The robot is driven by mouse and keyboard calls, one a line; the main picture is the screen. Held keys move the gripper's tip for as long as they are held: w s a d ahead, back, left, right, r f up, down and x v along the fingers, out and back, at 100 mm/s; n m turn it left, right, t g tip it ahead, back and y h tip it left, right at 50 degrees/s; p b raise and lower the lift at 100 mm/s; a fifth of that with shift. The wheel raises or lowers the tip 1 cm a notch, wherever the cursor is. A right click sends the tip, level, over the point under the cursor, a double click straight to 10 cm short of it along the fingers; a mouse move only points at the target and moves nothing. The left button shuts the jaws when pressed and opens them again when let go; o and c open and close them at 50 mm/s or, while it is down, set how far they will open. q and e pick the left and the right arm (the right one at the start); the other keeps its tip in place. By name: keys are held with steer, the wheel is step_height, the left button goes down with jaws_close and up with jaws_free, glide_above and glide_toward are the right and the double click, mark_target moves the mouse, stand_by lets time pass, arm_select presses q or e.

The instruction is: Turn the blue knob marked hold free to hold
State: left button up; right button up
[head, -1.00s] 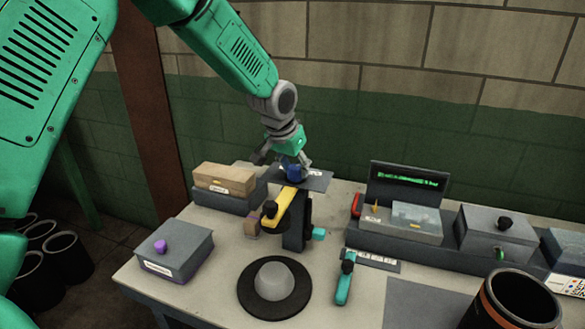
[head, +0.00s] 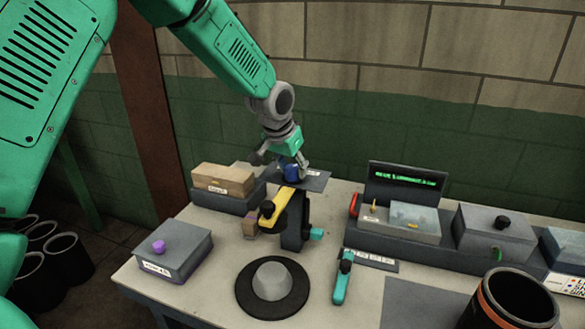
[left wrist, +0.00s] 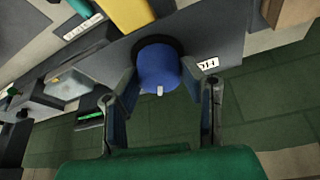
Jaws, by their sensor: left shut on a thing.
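The blue knob (head: 291,172) sits on a dark plate (head: 314,181) at the back of the bench. In the left wrist view the knob (left wrist: 158,68) shows a small white pointer mark on its edge facing the gripper, and part of a white label (left wrist: 208,64) shows on the plate beside it. My left gripper (head: 284,165) comes down from above with its fingers on either side of the knob, shut on it. In the left wrist view the fingers (left wrist: 160,95) flank the knob. My right gripper is not in view.
A yellow lever (head: 283,205) on a dark stand is just in front of the knob. A cardboard box (head: 222,179) stands to the left, and a grey box with a purple knob (head: 176,250) at front left. A teal-handled tool (head: 343,278) lies at front centre.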

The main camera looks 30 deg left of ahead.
arm_select(q)
steer(key=shift+s+f, duration=0.15)
steer(key=shift+f, duration=0.15)
steer(key=o, duration=1.1)
steer(key=shift+o, duration=0.2)
steer(key=shift+w, duration=0.3)
steer(key=v, duration=1.1)
steer(key=shift+r, duration=0.4)
steer(key=shift+a, duration=0.1)
